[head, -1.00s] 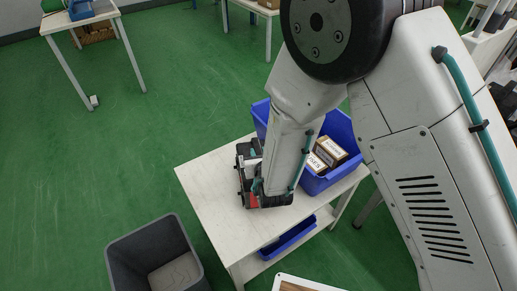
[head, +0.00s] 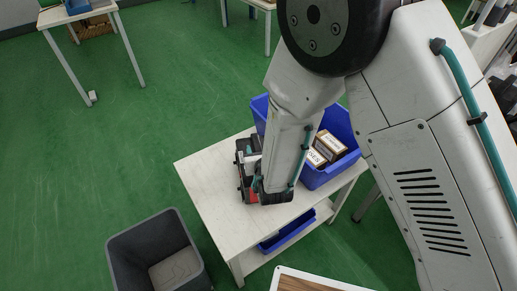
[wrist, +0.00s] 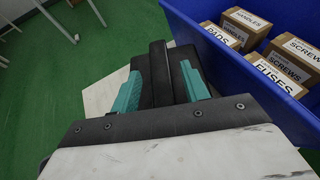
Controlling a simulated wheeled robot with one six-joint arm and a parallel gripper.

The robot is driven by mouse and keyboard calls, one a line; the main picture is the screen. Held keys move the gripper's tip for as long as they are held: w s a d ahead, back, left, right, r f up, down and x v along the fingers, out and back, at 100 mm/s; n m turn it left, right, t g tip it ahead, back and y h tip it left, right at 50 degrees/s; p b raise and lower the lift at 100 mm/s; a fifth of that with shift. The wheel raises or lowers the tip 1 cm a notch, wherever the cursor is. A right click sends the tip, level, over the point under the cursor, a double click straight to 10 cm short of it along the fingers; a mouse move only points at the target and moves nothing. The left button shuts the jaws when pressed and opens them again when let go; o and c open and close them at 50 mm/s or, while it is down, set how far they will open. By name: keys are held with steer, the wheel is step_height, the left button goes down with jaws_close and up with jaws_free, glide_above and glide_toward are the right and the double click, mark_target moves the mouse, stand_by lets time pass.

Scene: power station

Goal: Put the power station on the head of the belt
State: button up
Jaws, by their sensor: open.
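The power station (head: 243,176) is a dark case with red parts on the white table, left of the blue bin. My arm hides much of it in the head view. In the wrist view a black part of it (wrist: 160,70) shows between the teal fingers. My gripper (wrist: 160,88) is open, with one finger on each side of this black part. Contact cannot be told. In the head view the gripper is mostly hidden by my arm, low over the case. I cannot make out a belt in these frames.
A blue bin (head: 340,128) with labelled cartons (head: 330,143) stands right beside the power station. The front left of the white table (head: 215,168) is bare. A grey bin (head: 158,240) stands on the floor. A brown-topped, white-edged surface (head: 315,284) shows at the bottom.

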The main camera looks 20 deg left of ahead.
steer(key=v, duration=1.1)
steer(key=shift+d+r, duration=0.1)
steer(key=shift+r, duration=0.05)
